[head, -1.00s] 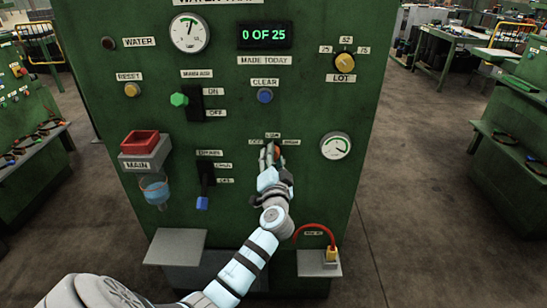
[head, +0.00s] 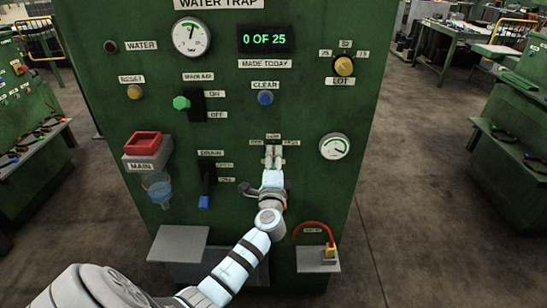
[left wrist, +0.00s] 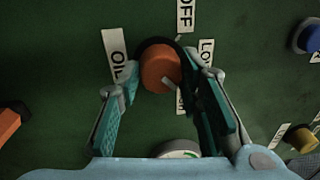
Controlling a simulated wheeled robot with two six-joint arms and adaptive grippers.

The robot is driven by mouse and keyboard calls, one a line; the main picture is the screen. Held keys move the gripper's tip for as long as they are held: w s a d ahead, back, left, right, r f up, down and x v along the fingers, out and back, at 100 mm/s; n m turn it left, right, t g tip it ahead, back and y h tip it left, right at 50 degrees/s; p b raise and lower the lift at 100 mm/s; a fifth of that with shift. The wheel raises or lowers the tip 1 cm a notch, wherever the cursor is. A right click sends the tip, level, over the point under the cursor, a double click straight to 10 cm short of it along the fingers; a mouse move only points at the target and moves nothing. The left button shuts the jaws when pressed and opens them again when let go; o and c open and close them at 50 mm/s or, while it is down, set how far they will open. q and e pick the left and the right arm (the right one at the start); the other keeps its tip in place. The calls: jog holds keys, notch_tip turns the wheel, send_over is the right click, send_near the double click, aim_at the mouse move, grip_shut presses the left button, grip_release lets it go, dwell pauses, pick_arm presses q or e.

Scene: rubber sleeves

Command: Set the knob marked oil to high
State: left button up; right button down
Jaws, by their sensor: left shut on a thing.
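The oil knob (left wrist: 160,68) is a round orange knob in a dark surround, seen in the left wrist view. A label reading OIL (left wrist: 115,60) is beside it, OFF (left wrist: 184,14) above, LOW (left wrist: 206,51) to the right. The label below is mostly hidden by a finger. A short pale mark on the knob faces lower right, but its exact setting is unclear. My left gripper (left wrist: 160,100) is shut on the knob, one finger on each side. In the head view my left gripper (head: 273,160) covers the knob. My right gripper is out of view.
The green panel (head: 310,195) also carries a gauge (head: 335,146) right of the knob, a blue clear button (head: 265,98) above, and a switch with a blue tip (head: 204,201) to the left. A red hose (head: 315,224) loops at lower right above a small shelf.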

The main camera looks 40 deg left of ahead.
pick_arm(q)
jog(key=shift+f+m, duration=0.15)
jog(key=shift+m, duration=0.25)
jog(key=o, duration=1.2)
jog(key=shift+c, duration=0.2)
jog(key=shift+s+d, duration=0.1)
jog(key=r+v, duration=0.1)
jog(key=v, duration=1)
jog(key=shift+s+d+f, duration=0.2)
jog(key=shift+s+f, duration=0.15)
jog(key=shift+f, duration=0.05)
